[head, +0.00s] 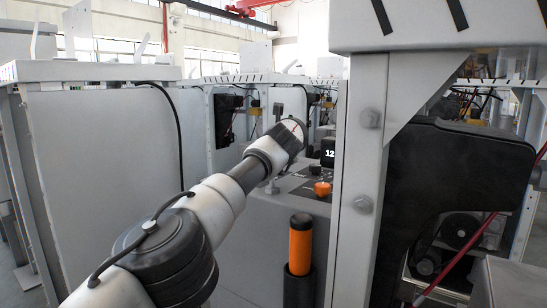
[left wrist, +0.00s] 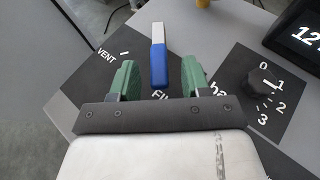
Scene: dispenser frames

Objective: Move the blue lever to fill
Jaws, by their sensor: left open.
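The lever (left wrist: 158,65) has a blue grip and a bare metal far end. It shows in the left wrist view above a dark plate lettered "VENT" on the left, with a partly covered word starting "FI" below the grip. My left gripper (left wrist: 159,74) is open, with one green finger on each side of the blue grip. I see gaps on both sides, and cannot tell how deep the grip sits between the fingers. In the head view my left arm reaches to the panel; its wrist hides the lever and fingers. My right gripper is not in view.
A black dial (left wrist: 262,82) numbered 0 to 3 sits right of the lever, with a display (left wrist: 300,32) beyond. In the head view an orange knob (head: 322,188) and an orange handle (head: 300,245) are near my arm. A grey frame post (head: 362,170) stands to the right.

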